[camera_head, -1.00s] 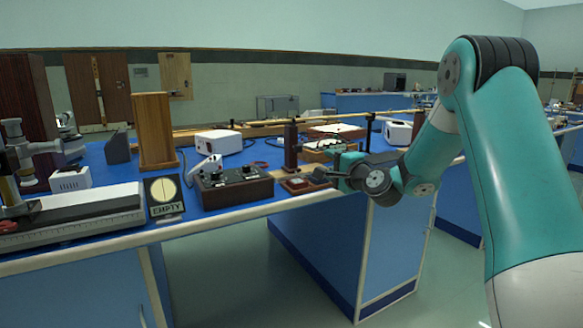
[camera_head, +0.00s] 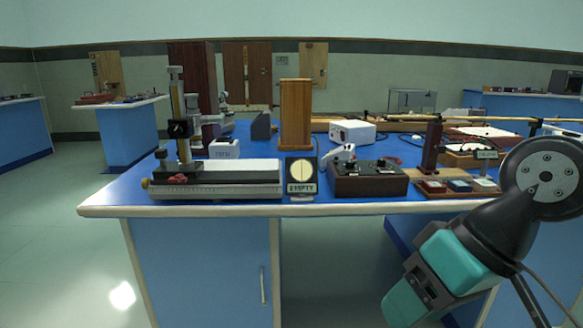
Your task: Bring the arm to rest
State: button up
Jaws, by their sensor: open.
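My arm enters the camera view at the lower right, folded. A black round joint (camera_head: 545,178) with a screwed grey cap faces the camera, and a teal and black link (camera_head: 455,262) slants down and left from it. The link covers part of the floor and the bench fronts behind. I cannot make out gripper fingers in this view. The arm looks to be in front of the bench edge.
The blue-topped bench (camera_head: 235,211) stands ahead. On it are a scale instrument (camera_head: 225,185), an "EMPTY" sign (camera_head: 301,174), a wooden block (camera_head: 295,115), a dark control box (camera_head: 368,180) and a button tray (camera_head: 455,191). Floor at the left (camera_head: 60,240) is clear.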

jog(key=s+n+g+h, duration=0.1)
jog(key=s+n, duration=0.1)
jog(key=s, duration=0.3)
notch_tip(320, 180, up, 21)
jog(key=d+p, duration=0.1)
jog(key=p, duration=2.1)
jog(key=shift+s+r, duration=0.15)
